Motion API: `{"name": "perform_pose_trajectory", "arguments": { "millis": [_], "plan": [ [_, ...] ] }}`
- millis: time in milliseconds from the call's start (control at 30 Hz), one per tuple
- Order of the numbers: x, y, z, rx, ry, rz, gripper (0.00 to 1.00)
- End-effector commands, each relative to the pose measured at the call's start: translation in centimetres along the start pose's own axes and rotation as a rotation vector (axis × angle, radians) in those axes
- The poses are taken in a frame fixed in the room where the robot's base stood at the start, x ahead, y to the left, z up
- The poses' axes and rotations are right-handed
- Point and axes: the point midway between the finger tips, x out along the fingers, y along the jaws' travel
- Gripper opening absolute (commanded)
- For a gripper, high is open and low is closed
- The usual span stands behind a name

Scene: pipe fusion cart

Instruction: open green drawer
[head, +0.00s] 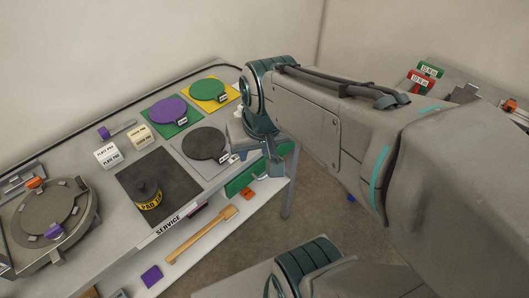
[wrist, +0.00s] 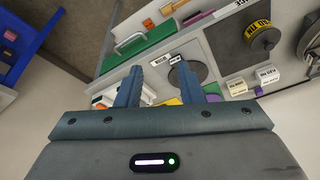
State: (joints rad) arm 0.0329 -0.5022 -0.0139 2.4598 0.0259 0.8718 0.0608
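The green drawer (head: 245,177) is in the front side of the cart, near its right end, and its front looks flush with the cart. In the wrist view the green drawer front (wrist: 150,47) shows at the top, left of centre, with a pale bar handle (wrist: 128,42) on it. My gripper (head: 277,172) is at the cart's right end, close to the drawer in the head view. In the wrist view my gripper (wrist: 170,84) has its two fingers wide apart with nothing between them. The fingers are apart from the handle.
The cart top holds a grey disc pad (head: 205,144), a purple disc (head: 168,110), a green disc (head: 210,90) and a black mat with a tape-marked knob (head: 147,195). A wooden-handled tool (head: 200,236) lies on the lower shelf. A blue frame (wrist: 28,40) stands left in the wrist view.

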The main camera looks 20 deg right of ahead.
Motion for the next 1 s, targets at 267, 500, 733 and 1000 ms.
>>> {"name": "perform_pose_trajectory", "arguments": {
  "millis": [267, 500, 733, 1000],
  "plan": [
    [8.5, 4.0, -5.3, 0.447, -0.083, -0.01, 0.34],
    [16.6, 9.2, -8.5, 0.834, -0.13, 0.015, 0.34],
    [21.4, 12.9, -9.5, 1.053, -0.147, 0.042, 0.34],
    [23.7, 13.6, -9.4, 1.103, -0.153, 0.049, 0.34]
  ]
}}
